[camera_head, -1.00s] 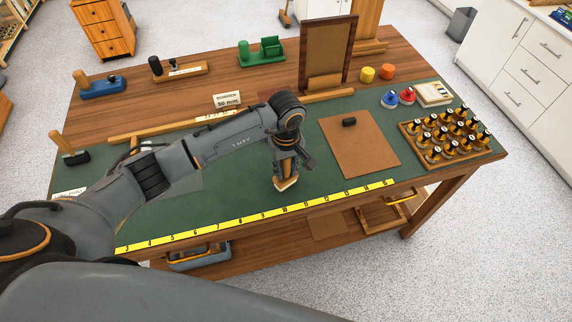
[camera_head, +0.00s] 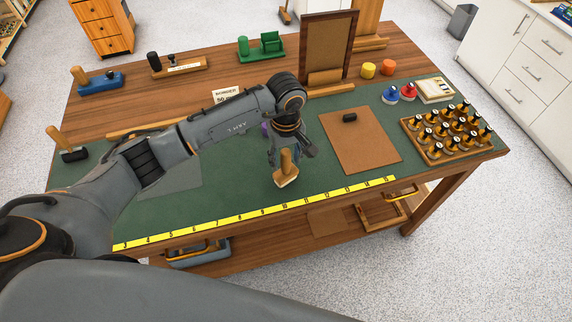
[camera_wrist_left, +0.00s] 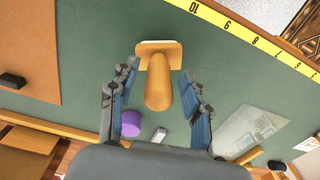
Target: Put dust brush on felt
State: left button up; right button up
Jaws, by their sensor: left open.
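The dust brush (camera_head: 285,168), with a tan wooden handle and a pale, wide foot, stands roughly upright on the green felt (camera_head: 225,195) near the yellow ruler strip. In the left wrist view the brush (camera_wrist_left: 160,80) points its handle toward the camera, between the spread fingers. My left gripper (camera_head: 285,160) is open above and around the handle top; the wrist view shows the fingers (camera_wrist_left: 157,95) with gaps on both sides of the handle. My right gripper is not in view.
A brown board (camera_head: 360,145) with a small black block (camera_head: 349,118) lies right of the brush. A rack of bottles (camera_head: 447,133) stands at the right edge. A purple object (camera_wrist_left: 131,122) sits behind the brush. The felt left of the brush is largely clear.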

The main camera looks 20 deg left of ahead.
pick_arm(q)
notch_tip(320, 180, up, 8)
jog(key=b, duration=0.2)
jog(key=shift+w+b, duration=0.1)
jog(key=shift+b, duration=0.25)
jog(key=shift+r, duration=0.5)
